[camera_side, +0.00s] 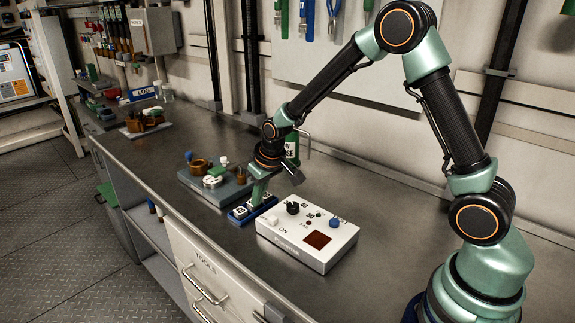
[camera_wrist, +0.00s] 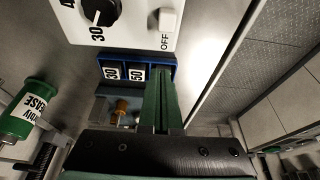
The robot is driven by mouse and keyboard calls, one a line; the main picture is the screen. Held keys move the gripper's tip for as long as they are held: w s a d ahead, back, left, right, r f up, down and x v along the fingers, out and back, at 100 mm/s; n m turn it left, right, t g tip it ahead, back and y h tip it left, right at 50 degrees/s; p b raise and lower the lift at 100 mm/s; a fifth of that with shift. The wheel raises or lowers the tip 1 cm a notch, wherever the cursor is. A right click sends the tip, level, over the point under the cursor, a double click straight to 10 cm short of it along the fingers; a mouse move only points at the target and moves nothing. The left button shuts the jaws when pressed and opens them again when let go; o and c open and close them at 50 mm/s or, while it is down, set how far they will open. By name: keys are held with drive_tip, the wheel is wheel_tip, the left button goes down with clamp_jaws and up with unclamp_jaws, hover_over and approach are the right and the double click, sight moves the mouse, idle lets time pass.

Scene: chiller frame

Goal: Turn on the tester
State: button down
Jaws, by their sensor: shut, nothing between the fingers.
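The tester (camera_side: 310,243) is a white box on the bench, with a black dial (camera_side: 292,208), a blue knob (camera_side: 334,222), a dark red window (camera_side: 318,239) and a white switch (camera_side: 271,220) near its left end. The wrist view shows the switch (camera_wrist: 169,21) beside the word OFF, and the black dial (camera_wrist: 101,10). ON is printed near the switch in the side view. My gripper (camera_side: 257,200) is shut and empty, pointing down over the blue tray beside the tester, apart from the switch. Its green fingers (camera_wrist: 163,75) also show in the wrist view.
The blue tray (camera_wrist: 113,57) holds blocks marked 30 and 50 (camera_wrist: 134,73). A grey tray (camera_side: 197,184) with small parts lies left of it. A green bottle (camera_side: 292,150) stands behind my gripper. The bench right of the tester is clear up to my base.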

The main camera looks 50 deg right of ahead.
sight(273, 217)
drive_tip(key=shift+x, duration=1.05)
drive_tip(key=s, duration=0.2)
drive_tip(key=shift+s+r, duration=0.1)
drive_tip(key=shift+s, duration=0.95)
drive_tip(key=shift+s, duration=1.2)
